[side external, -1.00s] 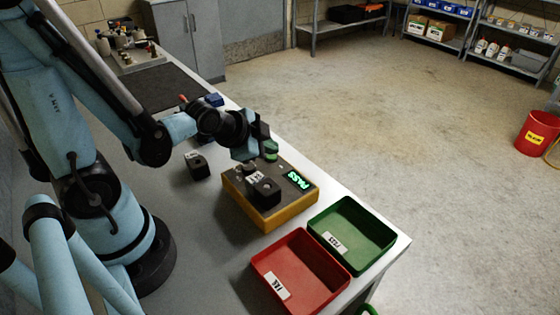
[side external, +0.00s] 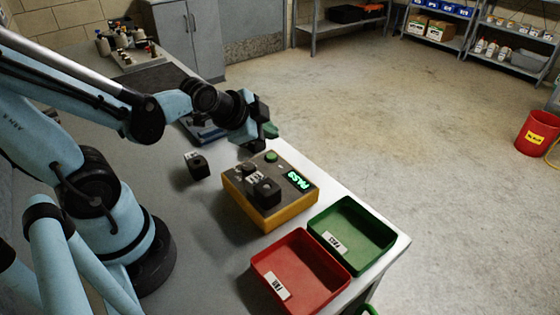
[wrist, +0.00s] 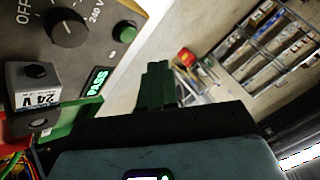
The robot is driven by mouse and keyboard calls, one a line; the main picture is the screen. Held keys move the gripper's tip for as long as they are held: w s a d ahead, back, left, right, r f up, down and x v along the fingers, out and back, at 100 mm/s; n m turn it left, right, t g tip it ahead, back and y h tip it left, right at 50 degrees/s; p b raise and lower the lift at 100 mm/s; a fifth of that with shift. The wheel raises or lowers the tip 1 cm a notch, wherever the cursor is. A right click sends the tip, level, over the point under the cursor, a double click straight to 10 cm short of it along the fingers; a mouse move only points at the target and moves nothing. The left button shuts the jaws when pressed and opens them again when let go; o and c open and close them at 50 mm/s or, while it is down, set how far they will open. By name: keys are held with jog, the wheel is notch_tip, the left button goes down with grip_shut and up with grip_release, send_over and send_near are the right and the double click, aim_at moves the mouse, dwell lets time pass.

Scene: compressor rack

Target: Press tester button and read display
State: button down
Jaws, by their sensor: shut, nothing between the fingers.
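The tester (side external: 240,192) is a yellow box with a dark top on the bench. Its green button (side external: 271,156) is uncovered and also shows in the wrist view (wrist: 124,31). The lit green display (side external: 299,180) reads PASS, also legible in the wrist view (wrist: 97,80). A dark block labelled 24 V (wrist: 30,85) sits on the tester, also in the side view (side external: 267,190). The black dial (wrist: 69,28) is beside OFF and 240 V marks. My gripper (side external: 271,130), with green fingers, is shut and empty above the button, apart from it. Its fingers show in the wrist view (wrist: 155,85).
A red bin (side external: 300,270), whose label seems to read FAIL, and a green bin (side external: 352,235) stand in front of the tester. Another dark block (side external: 198,166) stands on the bench left of the tester. Bench space around that block is free.

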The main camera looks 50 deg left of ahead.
jog(key=shift+r, duration=0.95)
jog(key=s+d+r+n+g+h, duration=0.1)
jog(key=s+d+r+n+g, duration=0.1)
jog(key=n, duration=0.5)
jog(key=shift+s+d+n, duration=0.4)
jog(key=shift+s+d, duration=0.35)
jog(key=shift+s, duration=0.6)
jog(key=c, duration=1.8)
grip_release()
jog(key=shift+r, duration=0.1)
